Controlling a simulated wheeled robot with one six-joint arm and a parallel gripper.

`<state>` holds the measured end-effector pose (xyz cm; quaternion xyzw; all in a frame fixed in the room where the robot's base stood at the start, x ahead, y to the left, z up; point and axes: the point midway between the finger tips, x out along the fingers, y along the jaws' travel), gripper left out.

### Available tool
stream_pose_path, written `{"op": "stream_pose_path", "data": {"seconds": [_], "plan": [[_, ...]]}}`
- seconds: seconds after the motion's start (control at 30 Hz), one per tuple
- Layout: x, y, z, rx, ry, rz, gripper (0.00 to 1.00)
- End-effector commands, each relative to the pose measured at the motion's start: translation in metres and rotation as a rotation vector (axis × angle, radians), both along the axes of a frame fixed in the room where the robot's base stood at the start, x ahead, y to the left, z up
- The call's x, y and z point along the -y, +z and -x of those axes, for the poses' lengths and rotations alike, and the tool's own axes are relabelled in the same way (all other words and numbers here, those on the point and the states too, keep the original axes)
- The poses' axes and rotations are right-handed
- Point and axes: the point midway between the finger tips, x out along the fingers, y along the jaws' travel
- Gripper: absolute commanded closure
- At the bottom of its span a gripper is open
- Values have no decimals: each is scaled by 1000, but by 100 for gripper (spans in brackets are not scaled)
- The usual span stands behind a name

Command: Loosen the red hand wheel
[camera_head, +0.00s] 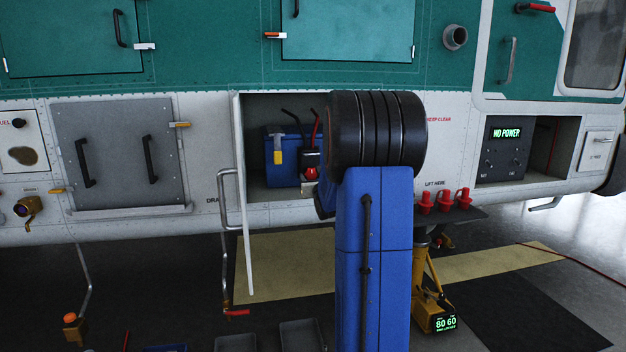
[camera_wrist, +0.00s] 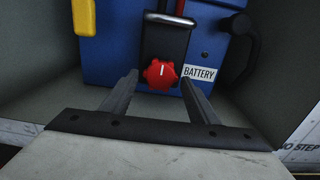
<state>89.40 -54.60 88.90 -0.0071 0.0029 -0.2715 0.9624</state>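The red hand wheel (camera_wrist: 161,74) is a small lobed knob with a white mark pointing up, on a black clamp at the front of the blue battery (camera_wrist: 112,52). In the head view the wheel (camera_head: 311,174) shows low in the open bay, just left of my arm. My gripper (camera_wrist: 160,80) is open, its two dark fingers apart on either side of the wheel as seen in the wrist view. I cannot tell how far the fingertips are from it; no contact shows. In the head view my gripper is mostly hidden behind my arm.
The battery bay (camera_head: 262,112) has close side walls, with an open white door (camera_head: 245,200) at its left edge. A yellow latch (camera_wrist: 84,17) and a black handle (camera_wrist: 243,45) flank the clamp. Red caps (camera_head: 444,202) stand on a shelf to the right.

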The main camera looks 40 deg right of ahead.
Motion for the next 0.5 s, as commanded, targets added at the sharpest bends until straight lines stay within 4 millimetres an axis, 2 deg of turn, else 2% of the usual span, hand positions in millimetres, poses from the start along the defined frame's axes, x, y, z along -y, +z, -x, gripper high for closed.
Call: {"op": "stream_pose_path", "data": {"seconds": [0.27,0.5], "plan": [[-7,1,11,1,0,1,45],[-29,1,47,0,0,1,45]]}}
